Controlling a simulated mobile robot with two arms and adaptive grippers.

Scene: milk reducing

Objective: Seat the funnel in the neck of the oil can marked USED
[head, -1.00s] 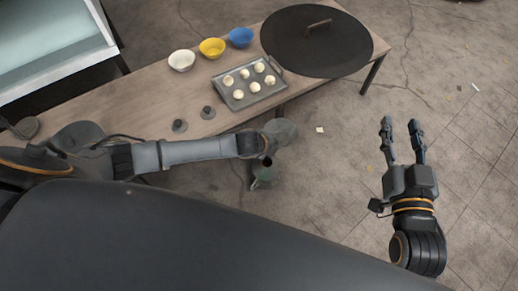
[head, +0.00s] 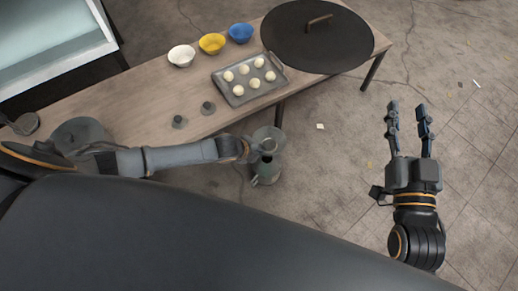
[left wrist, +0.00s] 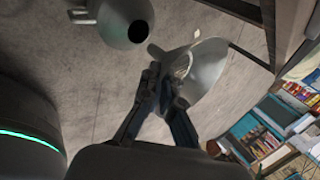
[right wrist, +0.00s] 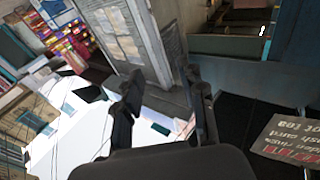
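The grey metal funnel (head: 270,134) is held in my left gripper (head: 252,148). In the left wrist view its wide cone (left wrist: 208,68) lies beside the fingertips (left wrist: 165,84), which are closed at its narrow part. The green-grey oil can (head: 267,174) stands below the funnel in the head view, its mouth mostly hidden there. In the left wrist view the can (left wrist: 122,14) shows a dark open mouth, apart from the funnel. No USED marking is readable. My right gripper (head: 408,110) is open and empty, off to the right over bare floor.
A wooden table (head: 150,88) bears a tray (head: 224,90) of dough balls, white (head: 181,56), yellow (head: 212,44) and blue (head: 240,33) bowls, and a large dark lid (head: 345,45). Its front edge runs close to the funnel.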

